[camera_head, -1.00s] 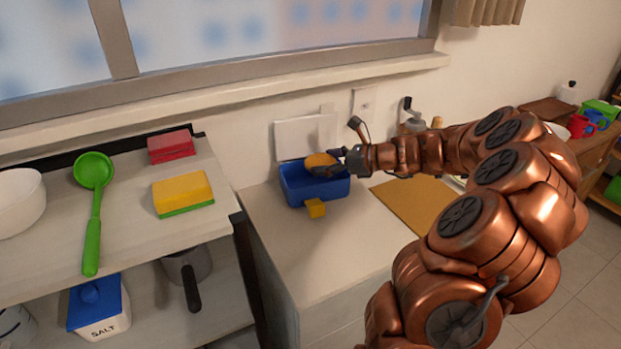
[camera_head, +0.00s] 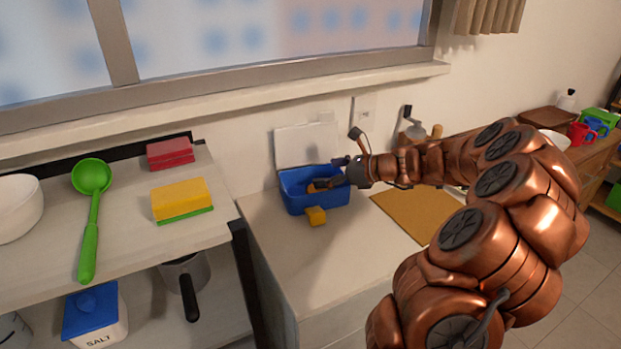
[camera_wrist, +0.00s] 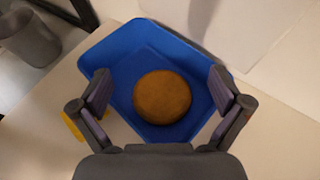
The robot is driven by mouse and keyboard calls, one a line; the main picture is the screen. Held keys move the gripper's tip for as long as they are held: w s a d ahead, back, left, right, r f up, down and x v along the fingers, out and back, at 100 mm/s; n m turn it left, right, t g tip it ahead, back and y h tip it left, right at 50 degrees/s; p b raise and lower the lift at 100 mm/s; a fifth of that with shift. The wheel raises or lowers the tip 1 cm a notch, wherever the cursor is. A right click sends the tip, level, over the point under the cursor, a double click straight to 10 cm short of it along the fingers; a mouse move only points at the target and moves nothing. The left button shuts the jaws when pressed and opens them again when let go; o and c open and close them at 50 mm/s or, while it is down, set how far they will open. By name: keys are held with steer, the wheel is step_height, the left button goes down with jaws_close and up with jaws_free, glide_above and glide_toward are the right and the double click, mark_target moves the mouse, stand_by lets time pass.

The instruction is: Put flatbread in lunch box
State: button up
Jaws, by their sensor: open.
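The flatbread, a round brown disc, lies inside the blue lunch box in the wrist view (camera_wrist: 162,97). In the head view only a small orange part of the flatbread (camera_head: 313,188) shows behind my fingers. The lunch box (camera_head: 301,204) stands on the counter against the wall with its white lid raised; its blue wall also shows in the wrist view (camera_wrist: 117,50). My gripper (camera_head: 330,181) is over the box's right side. In the wrist view its two fingers (camera_wrist: 160,92) are spread wide on either side of the flatbread, apart from it.
A small yellow block (camera_head: 316,216) sits just in front of the box. A tan board (camera_head: 418,210) lies to the right. A shelf at left holds a green ladle (camera_head: 90,215), sponges and a white bowl. The counter's front part is clear.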

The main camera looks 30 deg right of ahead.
steer(key=v, duration=1.2)
steer(key=shift+a, duration=0.1)
